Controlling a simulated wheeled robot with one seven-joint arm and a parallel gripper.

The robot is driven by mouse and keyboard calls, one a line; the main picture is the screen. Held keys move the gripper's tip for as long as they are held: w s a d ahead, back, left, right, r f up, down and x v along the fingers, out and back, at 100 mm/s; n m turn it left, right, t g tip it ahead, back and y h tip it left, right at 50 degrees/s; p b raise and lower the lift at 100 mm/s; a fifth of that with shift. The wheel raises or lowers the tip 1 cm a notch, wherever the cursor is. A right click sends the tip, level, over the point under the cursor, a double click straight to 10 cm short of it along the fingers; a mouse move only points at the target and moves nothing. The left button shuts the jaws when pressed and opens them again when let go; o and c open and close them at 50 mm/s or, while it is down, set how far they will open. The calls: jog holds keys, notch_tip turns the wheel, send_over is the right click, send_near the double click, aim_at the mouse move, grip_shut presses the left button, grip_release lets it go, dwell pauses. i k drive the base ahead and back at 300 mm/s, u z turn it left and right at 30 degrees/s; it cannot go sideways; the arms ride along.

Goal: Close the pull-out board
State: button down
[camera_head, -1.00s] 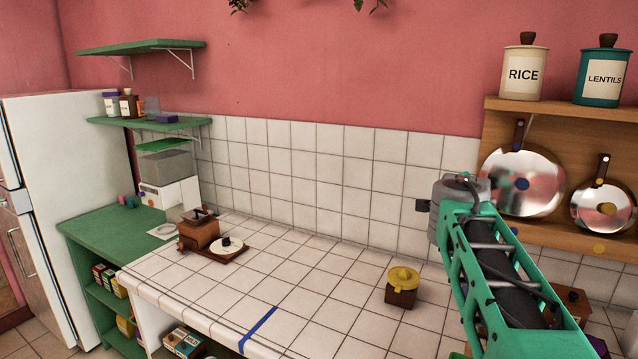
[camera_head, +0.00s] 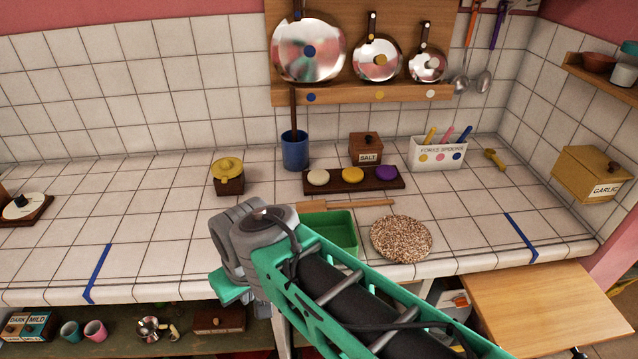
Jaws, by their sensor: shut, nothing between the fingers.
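The pull-out board (camera_head: 545,305) is a flat, light wooden panel at the lower right. My gripper's fingers do not show.
The tiled counter (camera_head: 160,225) holds a green tray (camera_head: 330,228), a speckled round mat (camera_head: 401,238) and a dark tray (camera_head: 318,188) with coloured discs. A yellow garlic box (camera_head: 592,172) is at the right. Below the counter is a shelf with cups.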

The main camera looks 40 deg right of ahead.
aim_at(533, 310)
jog(key=z, duration=0.2)
jog(key=k, duration=0.4)
jog(key=z, duration=1.05)
jog(key=k, duration=0.35)
jog(key=z, duration=0.5)
